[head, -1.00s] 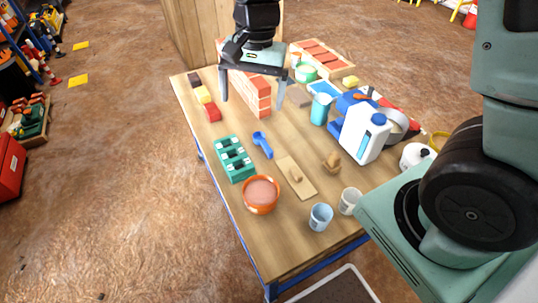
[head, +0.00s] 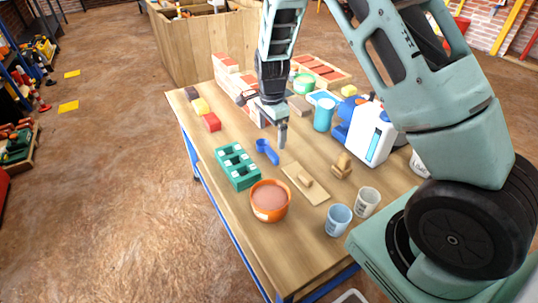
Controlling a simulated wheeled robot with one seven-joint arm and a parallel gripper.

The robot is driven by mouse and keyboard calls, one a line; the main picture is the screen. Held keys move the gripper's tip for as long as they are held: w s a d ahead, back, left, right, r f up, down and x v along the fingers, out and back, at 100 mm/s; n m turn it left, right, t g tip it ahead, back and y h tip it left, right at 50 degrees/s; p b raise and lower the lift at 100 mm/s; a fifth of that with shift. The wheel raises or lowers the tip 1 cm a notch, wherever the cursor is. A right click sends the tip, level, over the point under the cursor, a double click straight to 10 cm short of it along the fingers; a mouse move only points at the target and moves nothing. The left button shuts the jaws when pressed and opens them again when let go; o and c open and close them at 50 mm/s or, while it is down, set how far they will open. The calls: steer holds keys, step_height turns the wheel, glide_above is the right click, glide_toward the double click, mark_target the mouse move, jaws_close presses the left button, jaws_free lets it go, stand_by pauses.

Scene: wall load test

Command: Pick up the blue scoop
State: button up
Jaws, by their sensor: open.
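The blue scoop (head: 266,150) lies on the wooden table (head: 236,219), right of the green block holder and behind the orange bowl. My gripper (head: 281,136) points down over the table just behind and right of the scoop. It is open and nothing shows between its fingers. One finger shows clearly; the other is hidden or lined up with it. I cannot tell its exact height above the table.
Near the scoop are the green block holder (head: 238,170), orange bowl (head: 270,203) and a wooden float (head: 306,182). Two cups (head: 338,219) stand at the front right. A brick wall piece (head: 231,80) stands behind my gripper. A white-and-blue jug (head: 368,138) stands at right.

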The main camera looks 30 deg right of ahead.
mark_target(271, 151)
steer(key=shift+s+a+f+b, duration=0.1)
steer(key=shift+f+b, duration=0.2)
steer(key=shift+f, duration=1.45)
steer(key=shift+s+f+b, duration=0.1)
steer(key=shift+f+b, duration=0.15)
steer(key=shift+f, duration=1.5)
steer(key=c, duration=1)
